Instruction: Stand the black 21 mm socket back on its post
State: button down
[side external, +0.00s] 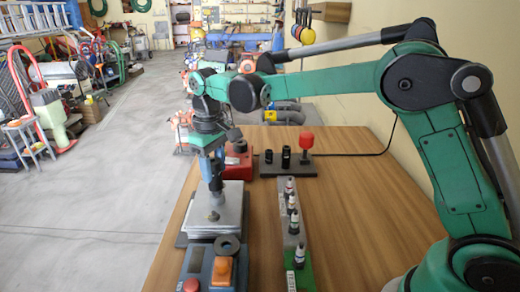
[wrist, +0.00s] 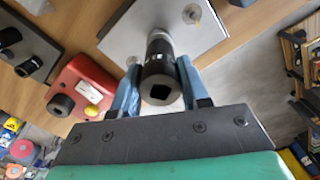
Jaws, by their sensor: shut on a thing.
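My gripper (wrist: 160,92) is shut on a black socket (wrist: 160,72), with a blue finger on each side of it. The socket's end with the square hole faces the wrist camera, and its far, narrower end points toward a silver plate (wrist: 118,42). In the side view my gripper (side external: 214,186) points down over that plate (side external: 232,196). I cannot tell whether the socket touches the plate. A dark rack (side external: 310,168) at the back carries upright black pieces (side external: 286,157) and a red-topped piece (side external: 306,138). I cannot make out which of its posts is bare.
A red box (side external: 238,160) stands left of the rack. In the wrist view it shows a yellow button (wrist: 93,96). Several small bottles (side external: 292,205) stand in a row right of the plate. A blue box (side external: 198,268) is in front. The table's right side is clear.

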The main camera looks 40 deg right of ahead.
jog(key=shift+f, duration=0.55)
jog(key=shift+c, duration=1.7)
grip_release()
notch_tip(320, 180, up, 7)
jog(key=shift+r, duration=0.1)
jog(key=shift+c, duration=1.4)
jog(key=t, duration=0.1)
jog(key=r+t, duration=0.1)
jog(key=t, duration=0.1)
jog(key=shift+s+r+y, duration=0.15)
jog(key=shift+r+y, duration=0.1)
jog(key=shift+y, duration=0.15)
jog(key=shift+f, duration=4.4)
